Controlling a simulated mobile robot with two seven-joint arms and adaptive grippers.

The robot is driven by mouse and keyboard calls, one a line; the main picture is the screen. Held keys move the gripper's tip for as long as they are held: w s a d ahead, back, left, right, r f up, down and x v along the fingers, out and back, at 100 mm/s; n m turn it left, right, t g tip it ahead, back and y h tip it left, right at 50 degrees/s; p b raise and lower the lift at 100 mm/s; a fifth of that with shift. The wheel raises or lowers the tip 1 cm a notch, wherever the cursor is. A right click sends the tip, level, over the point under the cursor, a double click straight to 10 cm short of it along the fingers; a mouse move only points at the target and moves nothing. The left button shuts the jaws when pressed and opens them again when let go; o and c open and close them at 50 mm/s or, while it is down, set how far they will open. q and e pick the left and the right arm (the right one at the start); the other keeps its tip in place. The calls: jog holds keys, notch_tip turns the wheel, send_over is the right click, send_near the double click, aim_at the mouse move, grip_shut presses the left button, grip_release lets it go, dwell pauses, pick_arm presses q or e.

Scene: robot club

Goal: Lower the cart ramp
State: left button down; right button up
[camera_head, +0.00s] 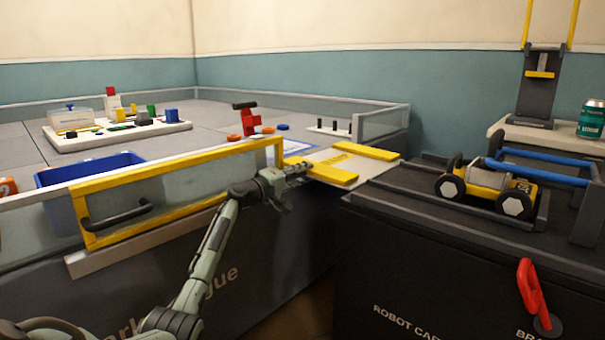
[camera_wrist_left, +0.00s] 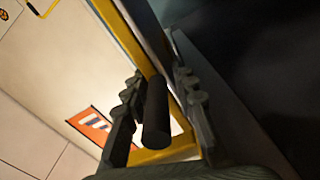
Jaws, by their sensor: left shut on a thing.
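The ramp (camera_head: 335,163) is a pale panel with yellow side strips. In the head view it lies nearly flat, bridging the gap between the walled arena and the dark cart (camera_head: 440,235). My left gripper (camera_head: 300,172) is at the ramp's near left side, beside the end of the yellow-framed gate. In the left wrist view, the fingers of my left gripper (camera_wrist_left: 160,110) are closed around a black cylindrical handle (camera_wrist_left: 157,115) next to a yellow edge strip. The handle is hidden behind the fingers in the head view. My right gripper is not in view.
The clear gate (camera_head: 170,185) with a black handle lies along the arena's front. A yellow toy car (camera_head: 490,185) sits on the cart between rails. A red lever (camera_head: 530,290) is on the cart's front. A blue bin (camera_head: 85,170) and several blocks are inside the arena.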

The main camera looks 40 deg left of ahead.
pick_arm(q)
jog(key=c, duration=1.4)
grip_release()
jog(key=shift+d+f, duration=0.15)
jog(key=shift+f, duration=0.2)
jog(key=shift+c, duration=0.2)
jog(key=shift+r, duration=0.15)
jog(key=s+a, duration=0.1)
jog(key=s, duration=1.1)
